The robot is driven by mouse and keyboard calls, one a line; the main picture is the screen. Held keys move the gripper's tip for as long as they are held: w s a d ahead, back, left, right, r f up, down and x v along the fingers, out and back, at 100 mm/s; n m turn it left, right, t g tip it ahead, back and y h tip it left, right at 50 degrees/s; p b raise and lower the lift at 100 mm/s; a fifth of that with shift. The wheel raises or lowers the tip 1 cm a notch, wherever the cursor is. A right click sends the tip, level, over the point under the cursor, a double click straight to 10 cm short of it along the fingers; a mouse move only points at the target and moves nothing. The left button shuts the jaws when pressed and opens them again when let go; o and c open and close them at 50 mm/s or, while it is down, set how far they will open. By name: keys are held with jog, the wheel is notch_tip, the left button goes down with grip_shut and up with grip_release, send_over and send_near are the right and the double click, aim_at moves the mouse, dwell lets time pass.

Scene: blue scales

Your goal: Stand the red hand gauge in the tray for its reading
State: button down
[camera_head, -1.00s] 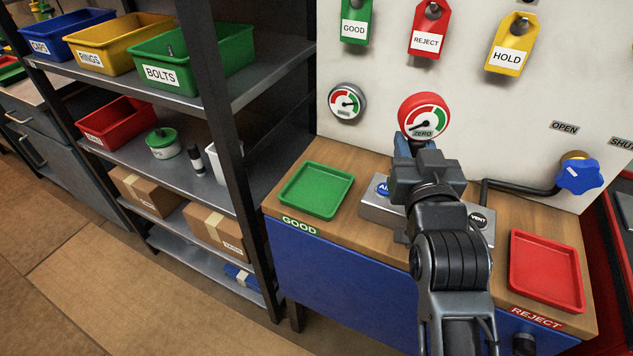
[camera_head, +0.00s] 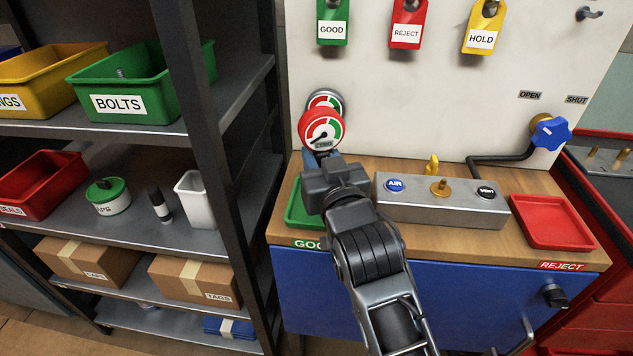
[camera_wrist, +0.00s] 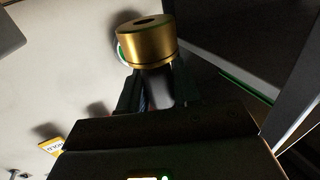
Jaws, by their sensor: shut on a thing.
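The red hand gauge (camera_head: 321,128) is upright in my gripper (camera_head: 322,158), its white, green and red dial facing the head camera. The gripper is shut on it, with the fingers mostly hidden by my wrist. In the wrist view, the gauge's brass end (camera_wrist: 146,42) sticks out beyond the jaws. The green tray (camera_head: 296,208) lies on the bench at the GOOD label, partly hidden behind my arm. The gauge appears above and behind that tray, apart from it. The red tray (camera_head: 550,222) lies empty at the REJECT label on the right.
A metal block (camera_head: 440,206) with AIR and VENT buttons and a brass port (camera_head: 440,187) stands mid-bench. A wall gauge (camera_head: 325,99) sits just behind the held gauge. A shelf post (camera_head: 205,130) stands left of my arm. A blue valve knob (camera_head: 551,133) is at right.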

jog(key=shift+d+f, duration=0.1)
jog(key=shift+f, duration=2.1)
jog(key=shift+f, duration=0.1)
jog(key=shift+f+b, duration=0.1)
jog(key=shift+b, duration=0.2)
jog(key=c, duration=0.8)
grip_release()
jog(key=shift+r, duration=0.2)
jog(key=v, duration=1.2)
